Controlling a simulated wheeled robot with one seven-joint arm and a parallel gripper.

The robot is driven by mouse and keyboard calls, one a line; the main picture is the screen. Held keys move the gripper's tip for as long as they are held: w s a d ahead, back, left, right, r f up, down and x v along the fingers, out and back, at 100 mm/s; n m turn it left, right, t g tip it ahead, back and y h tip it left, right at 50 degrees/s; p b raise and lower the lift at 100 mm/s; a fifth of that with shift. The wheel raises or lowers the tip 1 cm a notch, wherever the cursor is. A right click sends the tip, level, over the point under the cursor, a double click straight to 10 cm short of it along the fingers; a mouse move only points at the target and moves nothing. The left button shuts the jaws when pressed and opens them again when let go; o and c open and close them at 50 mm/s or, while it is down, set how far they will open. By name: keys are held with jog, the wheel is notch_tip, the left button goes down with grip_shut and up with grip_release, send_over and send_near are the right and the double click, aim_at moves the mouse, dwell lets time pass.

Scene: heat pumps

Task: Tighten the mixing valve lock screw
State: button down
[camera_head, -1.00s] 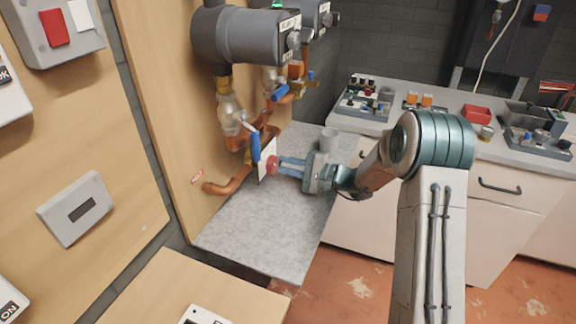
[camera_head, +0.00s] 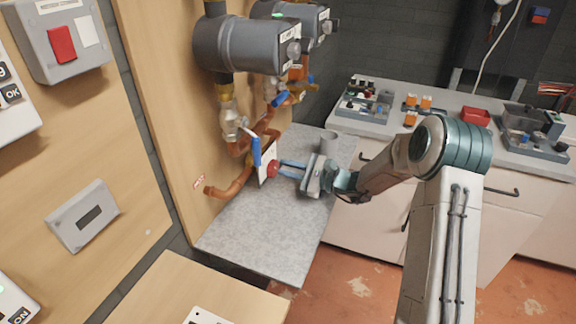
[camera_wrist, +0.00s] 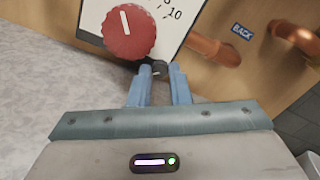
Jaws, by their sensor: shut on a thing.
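The mixing valve's red knob (camera_head: 272,169) sits on a white scale plate (camera_head: 266,158) at the lower pipes. In the wrist view the red knob (camera_wrist: 130,32) has a white pointer line, and the plate (camera_wrist: 176,22) shows a 10. A small dark lock screw (camera_wrist: 160,68) shows just below the plate's lower edge. My gripper (camera_wrist: 160,72) has its blue fingertips on either side of this screw, shut on it. In the head view my gripper (camera_head: 282,169) reaches the valve from the right; the screw is too small to make out there.
A blue lever handle (camera_head: 256,151) hangs close to the plate. Copper pipe (camera_head: 228,187) runs left of the valve, and grey pumps (camera_head: 245,45) are above. The grey worktop (camera_head: 265,235) in front is clear.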

jog(key=m+p, duration=0.1)
jog(key=m, duration=0.1)
jog(key=m+p, duration=0.2)
jog(key=shift+r+m, duration=0.2)
jog(key=shift+m, duration=0.1)
jog(key=shift+f+m+p, duration=0.15)
jog(key=shift+m+p, duration=0.9)
jog(key=shift+m, duration=0.85)
jog(key=c, duration=1.3)
grip_release()
jog(key=shift+f, duration=0.15)
jog(key=shift+c, duration=0.2)
